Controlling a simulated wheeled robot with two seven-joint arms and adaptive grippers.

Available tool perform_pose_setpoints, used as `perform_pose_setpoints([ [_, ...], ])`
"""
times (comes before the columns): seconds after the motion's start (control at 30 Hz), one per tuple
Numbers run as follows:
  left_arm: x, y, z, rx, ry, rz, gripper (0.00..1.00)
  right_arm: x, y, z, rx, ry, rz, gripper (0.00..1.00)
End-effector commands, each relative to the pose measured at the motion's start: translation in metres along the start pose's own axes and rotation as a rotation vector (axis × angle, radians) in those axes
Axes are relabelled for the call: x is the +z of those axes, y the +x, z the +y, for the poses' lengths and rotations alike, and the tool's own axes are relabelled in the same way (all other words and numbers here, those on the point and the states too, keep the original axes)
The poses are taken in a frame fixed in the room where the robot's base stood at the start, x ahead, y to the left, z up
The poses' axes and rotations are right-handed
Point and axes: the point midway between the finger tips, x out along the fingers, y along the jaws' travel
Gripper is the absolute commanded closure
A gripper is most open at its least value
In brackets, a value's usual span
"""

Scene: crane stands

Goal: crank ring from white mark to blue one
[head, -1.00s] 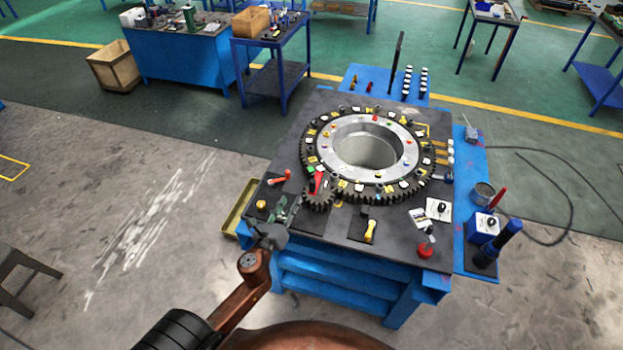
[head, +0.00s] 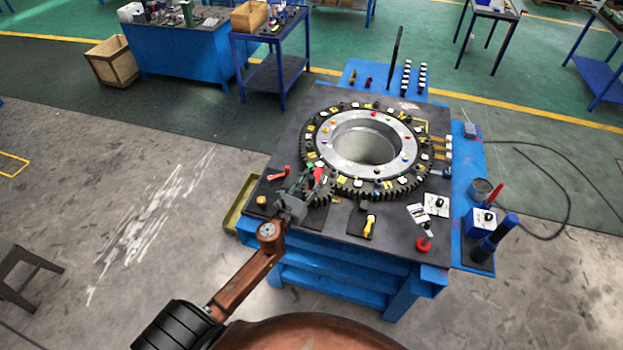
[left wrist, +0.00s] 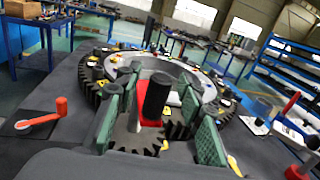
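The large dark toothed ring (head: 350,190) lies flat on the bench around a silver inner ring with small coloured pieces; it also shows in the left wrist view (left wrist: 92,95). Several white and yellow marks sit on it; which white and blue marks are meant I cannot tell. A small pinion (left wrist: 135,140) meshes at its near left side, with a red crank arm (head: 318,174) and an upright black handle (left wrist: 157,95). My left gripper (head: 302,188) is open, its green fingers on either side of the handle, with gaps visible. My right gripper is out of view.
An orange-red lever (head: 279,173) stands left of the pinion. A yellow-handled lever (head: 370,222) and a red button (head: 424,244) are at the front of the bench. A blue side shelf (head: 468,190) on the right holds a cup and a dark blue cylinder.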

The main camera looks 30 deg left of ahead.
Motion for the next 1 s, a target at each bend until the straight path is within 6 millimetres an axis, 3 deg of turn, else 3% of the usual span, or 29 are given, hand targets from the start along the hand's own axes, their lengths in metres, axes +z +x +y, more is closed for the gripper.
perform_pose_setpoints([
  [0.17, -0.0003, -0.0003, 0.0002, 0.000, 0.000, 0.000, 0.66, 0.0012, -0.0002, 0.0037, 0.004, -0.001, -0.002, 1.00],
  [0.67, -0.0004, -0.0006, 0.0004, 0.001, -0.001, 0.000, 1.00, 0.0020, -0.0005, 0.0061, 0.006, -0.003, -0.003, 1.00],
  [1.0, -0.0005, -0.0006, 0.0004, 0.001, -0.001, 0.001, 1.00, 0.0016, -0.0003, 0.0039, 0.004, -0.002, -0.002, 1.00],
])
